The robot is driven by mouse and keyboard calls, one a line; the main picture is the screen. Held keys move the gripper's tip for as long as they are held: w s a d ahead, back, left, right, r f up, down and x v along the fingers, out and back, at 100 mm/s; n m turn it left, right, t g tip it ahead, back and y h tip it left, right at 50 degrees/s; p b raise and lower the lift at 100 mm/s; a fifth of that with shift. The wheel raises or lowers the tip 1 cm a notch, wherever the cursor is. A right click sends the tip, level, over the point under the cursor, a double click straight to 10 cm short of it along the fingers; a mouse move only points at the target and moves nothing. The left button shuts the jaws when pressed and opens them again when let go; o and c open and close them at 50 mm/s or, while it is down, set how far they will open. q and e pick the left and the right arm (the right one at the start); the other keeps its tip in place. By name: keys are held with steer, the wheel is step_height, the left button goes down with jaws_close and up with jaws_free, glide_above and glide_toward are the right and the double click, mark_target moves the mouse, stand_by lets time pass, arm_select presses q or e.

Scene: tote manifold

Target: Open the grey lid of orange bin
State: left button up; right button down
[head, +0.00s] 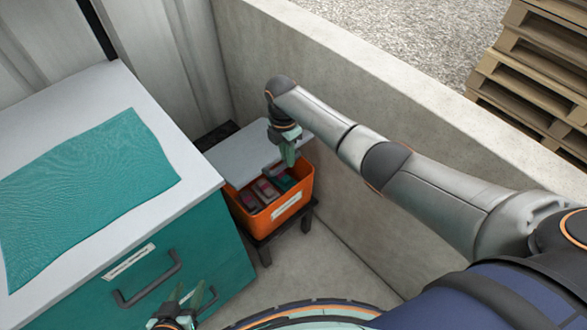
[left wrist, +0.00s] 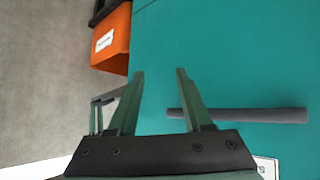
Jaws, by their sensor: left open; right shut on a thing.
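The orange bin (head: 294,206) stands on a low dark stand in the corner beside the teal cabinet. Its front part is uncovered, and several packed items (head: 262,191) show inside. The grey lid (head: 238,152) lies over the back part of the bin. My right gripper (head: 288,157) comes down from above and is shut at the lid's front edge; its fingers hide the exact contact. My left gripper (head: 185,300) is open and empty near the cabinet's drawer handle. In the left wrist view its open fingers (left wrist: 159,72) are empty, with part of the orange bin (left wrist: 116,55) at upper left.
The teal cabinet (head: 215,245) has a white top with a teal cloth (head: 90,190) and a dark handle (head: 150,282). A concrete wall (head: 345,215) closes in the bin's right side. Pallets (head: 530,85) stand beyond it. The floor before the bin is clear.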

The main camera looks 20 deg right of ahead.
steer(key=w+r, duration=0.1)
steer(key=r, duration=0.1)
steer(key=w+a+r, duration=0.1)
steer(key=shift+w+r+b, duration=0.3)
steer(key=shift+w+r, duration=0.05)
steer(key=shift+w, duration=0.05)
steer(key=shift+w+a+r, duration=0.15)
steer(key=shift+w+r, duration=0.1)
steer(key=shift+r, duration=0.1)
arm_select(q)
steer(key=shift+s+f, duration=0.35)
steer(key=shift+s, duration=0.05)
steer(key=shift+w+d+r, duration=0.1)
steer(key=shift+w+r, duration=0.05)
steer(key=shift+w, duration=0.05)
arm_select(e)
steer(key=shift+a, duration=0.1)
steer(key=c, duration=0.9)
jaws_free()
steer(key=shift+w+f, duration=0.2)
arm_select(q)
steer(key=shift+w, duration=0.15)
arm_select(e)
steer(key=shift+o, duration=0.3)
